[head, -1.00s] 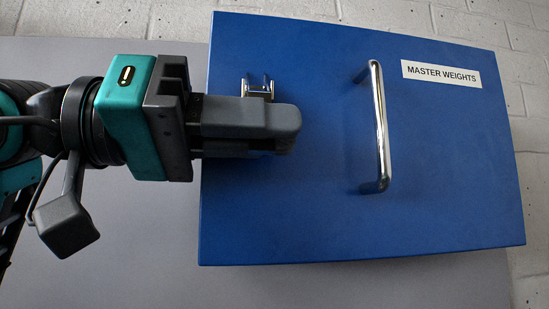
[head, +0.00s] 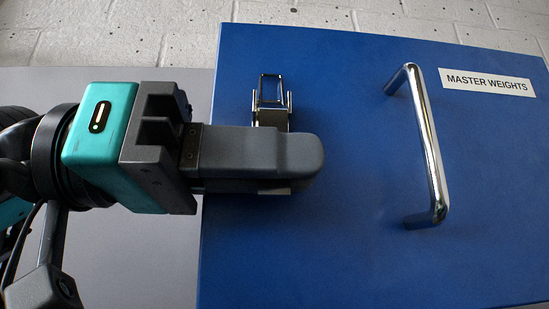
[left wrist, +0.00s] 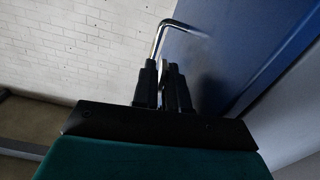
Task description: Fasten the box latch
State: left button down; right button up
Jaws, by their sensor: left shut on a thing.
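The blue box (head: 360,230) fills the right of the head view, and its blue face also shows in the left wrist view (left wrist: 235,45). The metal latch (head: 270,104) sits on the box near its left edge, with a wire loop standing above its body. My left gripper (head: 305,160) lies across the lower part of the latch and is shut on it. The fingers hide the latch's lower end. In the left wrist view the fingers (left wrist: 168,85) are close together, with a thin piece between them. My right gripper is not in view.
A chrome handle (head: 430,150) stands out from the box to the right of my left gripper. A label reading MASTER WEIGHTS (head: 487,83) is at the upper right. A pale brick wall (head: 120,30) is behind, and a plain grey surface (head: 140,260) lies left of the box.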

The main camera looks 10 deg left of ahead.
pick_arm(q)
jog(key=c, duration=1.2)
grip_release()
jog(key=shift+c, duration=0.2)
jog(key=shift+a, duration=0.15)
jog(key=v, duration=1.2)
jog(key=shift+a+b, duration=0.3)
jog(key=shift+s, duration=0.15)
